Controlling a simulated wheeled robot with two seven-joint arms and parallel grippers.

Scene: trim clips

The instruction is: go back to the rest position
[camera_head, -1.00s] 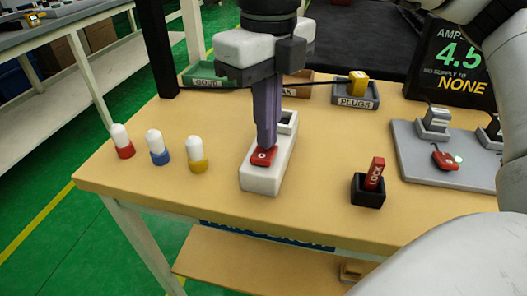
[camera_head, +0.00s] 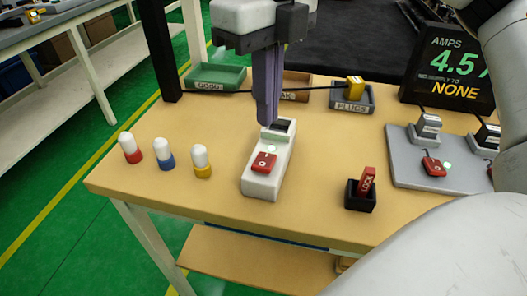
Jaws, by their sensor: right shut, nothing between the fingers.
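My right gripper (camera_head: 267,122) hangs in the middle of the head view, its purple fingers closed together and empty. Its tips are above and just behind the red rocker switch (camera_head: 263,163) on the white switch box (camera_head: 262,188), apart from the switch. A small pale green light shows on the box behind the switch. My left gripper is not in view.
Three white-capped pegs, red (camera_head: 130,150), blue (camera_head: 161,153) and yellow (camera_head: 201,163), stand at left. A black holder (camera_head: 360,199) with a red lock piece, a grey panel (camera_head: 410,170), a plugs tray (camera_head: 340,102) and an amps display (camera_head: 450,70) stand at right and back.

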